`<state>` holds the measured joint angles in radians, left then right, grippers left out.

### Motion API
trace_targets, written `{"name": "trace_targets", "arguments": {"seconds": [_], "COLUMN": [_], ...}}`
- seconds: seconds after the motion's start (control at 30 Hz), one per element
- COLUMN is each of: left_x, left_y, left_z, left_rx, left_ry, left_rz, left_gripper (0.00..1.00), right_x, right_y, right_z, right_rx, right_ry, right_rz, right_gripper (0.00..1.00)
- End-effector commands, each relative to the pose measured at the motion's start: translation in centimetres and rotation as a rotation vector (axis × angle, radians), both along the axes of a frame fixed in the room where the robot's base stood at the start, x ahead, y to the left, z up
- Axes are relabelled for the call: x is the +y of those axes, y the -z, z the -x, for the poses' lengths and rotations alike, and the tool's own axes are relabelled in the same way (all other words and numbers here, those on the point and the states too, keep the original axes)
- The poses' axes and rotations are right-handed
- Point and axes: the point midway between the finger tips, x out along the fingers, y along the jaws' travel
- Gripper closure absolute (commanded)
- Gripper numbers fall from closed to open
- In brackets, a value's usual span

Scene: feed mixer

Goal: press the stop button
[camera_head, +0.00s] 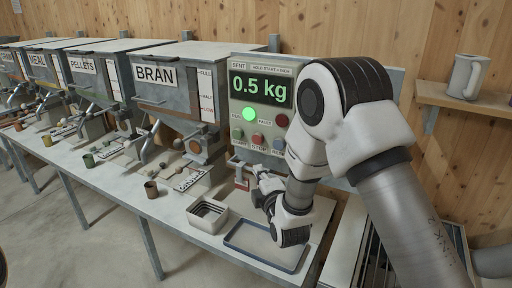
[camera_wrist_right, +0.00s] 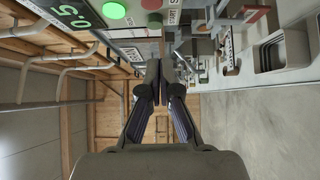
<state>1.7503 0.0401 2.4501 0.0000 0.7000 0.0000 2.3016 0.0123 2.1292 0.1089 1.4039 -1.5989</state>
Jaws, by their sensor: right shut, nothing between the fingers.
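The control panel (camera_head: 235,104) stands at the end of the row of hoppers and reads 0.5 kg. Its round green run lamp (camera_head: 249,115) is lit. The red stop button (camera_head: 258,138) is in the middle of the lower row, between the green start button (camera_head: 237,133) and the reset button (camera_head: 279,144). My right gripper (camera_head: 259,172) is just below the buttons, apart from the stop button, shut and empty. In the right wrist view its fingers (camera_wrist_right: 161,65) point toward the panel, and a red button (camera_wrist_right: 151,4) shows at the top edge. My left gripper is not in view.
A blue-rimmed tray (camera_head: 238,249) and a square metal tin (camera_head: 207,214) lie on the bench below the gripper. The bran hopper (camera_head: 164,98) stands left of the panel. A jug (camera_head: 467,77) is on a wall shelf (camera_head: 440,96) at right.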

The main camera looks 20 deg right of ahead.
Motion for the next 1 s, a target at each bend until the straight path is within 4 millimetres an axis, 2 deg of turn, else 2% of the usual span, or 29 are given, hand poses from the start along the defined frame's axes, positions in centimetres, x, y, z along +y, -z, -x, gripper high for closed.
{"name": "trace_targets", "arguments": {"seconds": [0.27,0.43,0.57,0.87,1.0], "left_x": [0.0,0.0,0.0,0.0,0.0], "left_y": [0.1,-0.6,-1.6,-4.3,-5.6], "left_z": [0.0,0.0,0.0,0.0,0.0], "left_rx": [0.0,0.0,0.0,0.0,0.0], "left_ry": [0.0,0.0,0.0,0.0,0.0], "left_rz": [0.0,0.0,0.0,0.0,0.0], "left_gripper": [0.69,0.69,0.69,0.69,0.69], "right_x": [0.0,-0.1,-0.4,-1.2,-3.2], "right_y": [0.1,0.0,-0.2,-0.3,-0.2], "right_z": [0.0,-1.1,-3.4,-9.9,-11.4], "right_rx": [0.002,0.002,0.002,0.002,0.004], "right_ry": [0.0,0.0,0.0,0.0,0.003], "right_rz": [-0.001,-0.001,-0.001,-0.002,-0.003], "right_gripper": [1.0,1.0,1.0,1.0,1.0]}}
